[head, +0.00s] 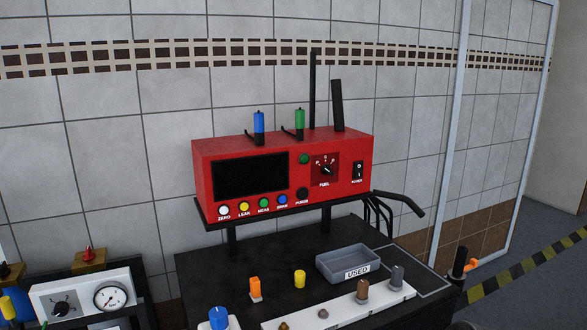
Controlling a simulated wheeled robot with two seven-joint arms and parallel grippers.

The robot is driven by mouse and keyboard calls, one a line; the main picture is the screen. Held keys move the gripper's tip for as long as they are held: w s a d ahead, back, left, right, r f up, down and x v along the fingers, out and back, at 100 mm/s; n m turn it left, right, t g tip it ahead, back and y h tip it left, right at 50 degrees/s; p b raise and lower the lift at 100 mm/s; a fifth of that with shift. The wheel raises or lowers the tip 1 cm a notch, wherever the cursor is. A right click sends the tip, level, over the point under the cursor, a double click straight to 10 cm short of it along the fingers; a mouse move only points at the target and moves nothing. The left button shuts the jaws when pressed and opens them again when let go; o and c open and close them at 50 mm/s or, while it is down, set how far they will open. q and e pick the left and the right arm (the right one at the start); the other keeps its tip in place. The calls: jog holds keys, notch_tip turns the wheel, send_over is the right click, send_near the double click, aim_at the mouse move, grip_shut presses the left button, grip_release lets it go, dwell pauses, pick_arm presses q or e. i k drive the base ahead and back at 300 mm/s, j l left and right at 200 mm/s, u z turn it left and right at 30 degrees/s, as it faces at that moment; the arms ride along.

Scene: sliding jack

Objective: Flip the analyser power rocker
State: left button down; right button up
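The red analyser (281,168) stands on a raised black shelf against the tiled wall. Its black power rocker (358,171) is at the right end of the front face, above a small label. The rocker is too small to tell which side is pressed. A fuel dial (325,168) sits to its left, and a dark screen (250,176) fills the left part of the face. Neither of my grippers shows in the head view.
Coloured buttons (264,203) line the analyser's lower edge. Below is a dark bench top (215,267) with a grey "USED" tray (340,258), an orange part (255,287), a yellow cylinder (300,279) and a white strip (340,313) of fittings. Black hoses (398,200) hang at the right. A gauge box (85,296) stands lower left.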

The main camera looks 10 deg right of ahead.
aim_at(358, 166)
jog(key=i+l, duration=0.1)
jog(key=l, duration=0.5)
jog(key=i+l, duration=0.1)
jog(key=l, duration=0.5)
jog(key=i+l, duration=0.1)
jog(key=l, duration=0.5)
jog(key=l+u, duration=0.25)
jog(key=u, duration=0.95)
